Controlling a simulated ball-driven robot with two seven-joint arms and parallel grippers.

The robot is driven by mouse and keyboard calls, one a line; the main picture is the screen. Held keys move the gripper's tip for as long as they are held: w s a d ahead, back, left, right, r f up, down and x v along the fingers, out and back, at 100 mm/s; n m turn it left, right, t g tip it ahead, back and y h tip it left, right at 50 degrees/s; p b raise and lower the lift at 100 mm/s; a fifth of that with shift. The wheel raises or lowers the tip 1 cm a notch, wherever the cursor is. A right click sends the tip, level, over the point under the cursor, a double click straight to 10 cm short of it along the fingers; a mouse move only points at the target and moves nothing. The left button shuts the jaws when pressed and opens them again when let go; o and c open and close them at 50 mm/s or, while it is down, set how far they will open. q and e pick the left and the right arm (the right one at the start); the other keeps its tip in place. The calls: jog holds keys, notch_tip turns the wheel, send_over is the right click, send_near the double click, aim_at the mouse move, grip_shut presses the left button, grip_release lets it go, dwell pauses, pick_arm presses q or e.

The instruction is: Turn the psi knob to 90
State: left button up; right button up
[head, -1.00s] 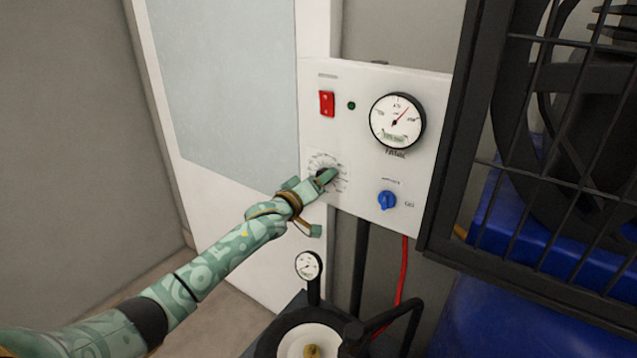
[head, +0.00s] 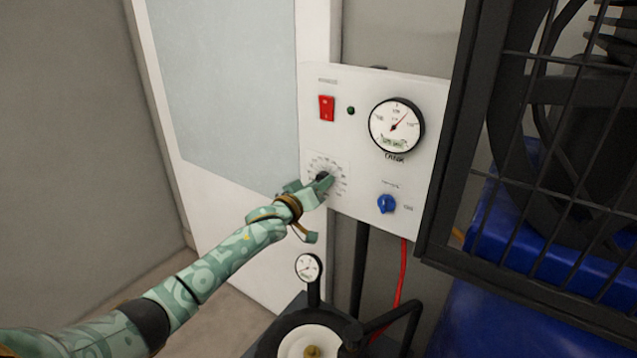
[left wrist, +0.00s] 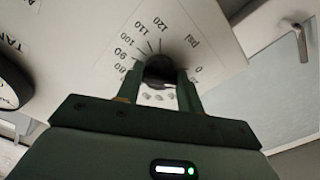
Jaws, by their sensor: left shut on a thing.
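The psi knob (left wrist: 160,69) is dark and round, on a white dial printed with numbers. In the left wrist view, 80, 90, 100, 110 and 120 run up its left side, and "psi" and 0 are at the right. My left gripper (left wrist: 160,88) is shut on the knob, one finger on each side. In the head view, my left gripper (head: 322,182) covers much of the knob on the white panel (head: 350,135). I cannot tell where the knob's pointer stands. My right gripper is not in view.
The panel also holds a red switch (head: 327,108), a tank gauge (head: 396,125) and a blue knob (head: 387,204). A small gauge (head: 308,267) stands below. A black grille (head: 540,140) is close on the right. A door (left wrist: 285,85) with a handle is beside the panel.

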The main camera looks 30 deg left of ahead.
pick_arm(q)
jog(key=n, duration=3.4)
jog(key=shift+a+p, duration=0.1)
jog(key=shift+p, duration=0.2)
dwell(0.5)
jog(key=o, duration=1)
jog(key=shift+r, duration=0.1)
